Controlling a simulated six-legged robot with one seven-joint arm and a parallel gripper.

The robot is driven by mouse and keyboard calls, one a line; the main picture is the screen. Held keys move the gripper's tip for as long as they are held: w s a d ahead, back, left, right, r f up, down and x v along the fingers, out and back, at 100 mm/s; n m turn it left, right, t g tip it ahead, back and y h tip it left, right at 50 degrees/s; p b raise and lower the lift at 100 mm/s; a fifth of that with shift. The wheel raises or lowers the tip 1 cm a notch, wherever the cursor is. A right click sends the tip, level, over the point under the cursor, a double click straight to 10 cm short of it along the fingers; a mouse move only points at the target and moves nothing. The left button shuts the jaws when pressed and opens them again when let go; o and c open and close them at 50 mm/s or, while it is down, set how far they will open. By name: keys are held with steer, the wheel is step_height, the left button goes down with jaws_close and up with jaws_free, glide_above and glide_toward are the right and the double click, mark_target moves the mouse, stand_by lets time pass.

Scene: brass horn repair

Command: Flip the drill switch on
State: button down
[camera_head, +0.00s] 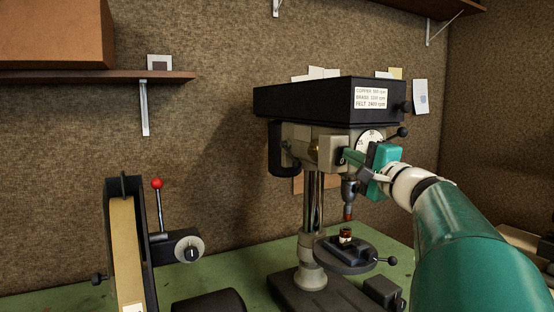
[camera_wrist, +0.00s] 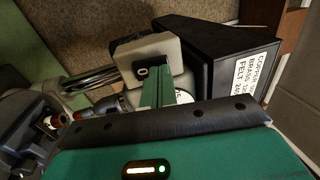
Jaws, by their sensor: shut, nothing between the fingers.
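The drill press (camera_head: 325,100) stands on the green bench, with a black belt cover on top and a chuck (camera_head: 349,190) below its head. A pale switch box (camera_head: 331,150) sits on the front of the head. In the wrist view the box (camera_wrist: 147,50) carries a small dark switch plate (camera_wrist: 141,73) marked "0". My gripper (camera_head: 345,156) is shut and empty, its green fingertips (camera_wrist: 158,75) right beside the switch plate. I cannot tell whether they touch it. The fingers partly cover the box; the switch is hidden in the head view.
The drill table (camera_head: 345,262) holds a small part (camera_head: 346,236) under the chuck. A belt machine (camera_head: 125,245) with a red-knobbed lever (camera_head: 157,184) stands at left. A shelf (camera_head: 100,77) hangs on the wall.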

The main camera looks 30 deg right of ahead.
steer(key=shift+r, duration=0.1)
steer(key=shift+w+a+r+g, duration=0.1)
steer(key=shift+w+g, duration=0.15)
steer(key=shift+g, duration=0.15)
stand_by(0.4)
